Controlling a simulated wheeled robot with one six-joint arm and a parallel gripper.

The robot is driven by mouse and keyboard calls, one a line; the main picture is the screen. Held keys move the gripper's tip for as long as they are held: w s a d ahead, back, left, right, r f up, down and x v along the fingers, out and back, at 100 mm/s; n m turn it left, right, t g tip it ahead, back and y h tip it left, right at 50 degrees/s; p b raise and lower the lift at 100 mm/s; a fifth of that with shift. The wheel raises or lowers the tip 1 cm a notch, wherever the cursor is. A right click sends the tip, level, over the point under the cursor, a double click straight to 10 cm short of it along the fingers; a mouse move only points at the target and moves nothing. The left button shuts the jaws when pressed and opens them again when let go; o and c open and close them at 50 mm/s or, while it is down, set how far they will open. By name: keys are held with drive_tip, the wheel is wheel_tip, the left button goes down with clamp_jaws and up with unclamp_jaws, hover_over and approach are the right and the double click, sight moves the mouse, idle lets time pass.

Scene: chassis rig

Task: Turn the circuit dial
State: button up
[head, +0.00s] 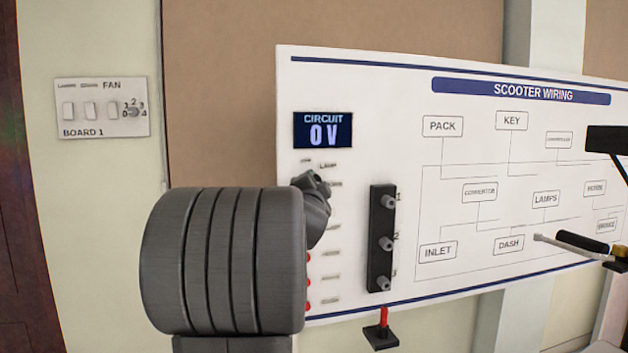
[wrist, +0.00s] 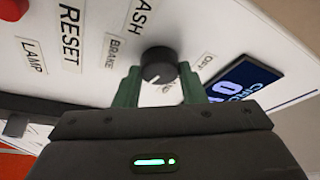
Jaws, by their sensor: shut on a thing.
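The circuit dial (wrist: 158,64) is a round black knob with a white pointer mark on the white panel, seen in the wrist view. Labels around it include BRAKE; the setting it points to is not clear. My gripper (wrist: 160,76) has its two green fingers closed on either side of the dial. In the head view my gripper (head: 312,188) is at the panel's left edge, below the circuit display (head: 323,131). The display reads 0 V. My arm hides the dial in the head view.
The SCOOTER WIRING panel (head: 400,100) spans the right side. A black strip (head: 381,262) with grey posts numbered 1 to 3 lies right of my gripper. A red-tipped probe in a black base (head: 381,334) stands below. A FAN switch board (head: 102,108) hangs left.

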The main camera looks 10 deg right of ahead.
idle(0.3)
drive_tip(key=o, duration=1)
drive_tip(key=b+v, duration=0.2)
drive_tip(key=v, duration=1.1)
drive_tip(key=shift+s, duration=0.4)
drive_tip(key=p+x, duration=0.2)
drive_tip(key=x, duration=1.2)
drive_tip(key=shift+s+a+f, duration=0.1)
drive_tip(key=shift+s+a, duration=0.05)
